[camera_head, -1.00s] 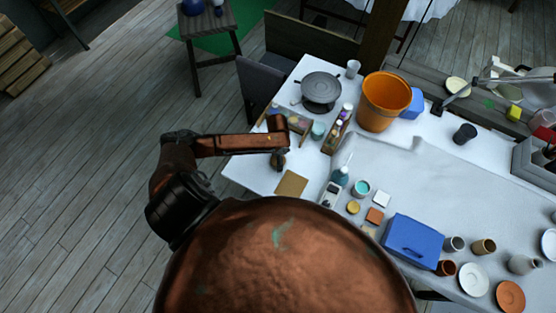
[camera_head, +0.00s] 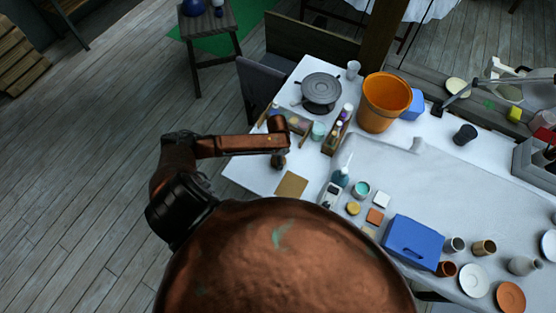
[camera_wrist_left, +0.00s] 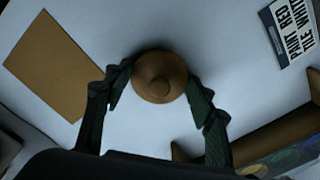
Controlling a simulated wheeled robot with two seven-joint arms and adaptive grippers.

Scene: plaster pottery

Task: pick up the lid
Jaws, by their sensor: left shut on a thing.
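The lid (camera_wrist_left: 158,76) is a small round brown piece with a knob in its middle, seen from above in the left wrist view. My left gripper (camera_wrist_left: 155,84) is shut on it, with one dark finger against each side. In the head view my left gripper (camera_head: 279,160) points down over the near left part of the white table. My forearm and hand hide most of the lid there. I cannot tell whether the lid touches the table. My right gripper is not in view.
A flat brown board (camera_head: 291,185) lies close by on the table, and a paint box (camera_head: 292,121) is just beyond the gripper. A printed card (camera_wrist_left: 293,28) also lies near. A grey turntable (camera_head: 321,88) and an orange bucket (camera_head: 385,103) stand farther back. A blue case (camera_head: 412,242) is right.

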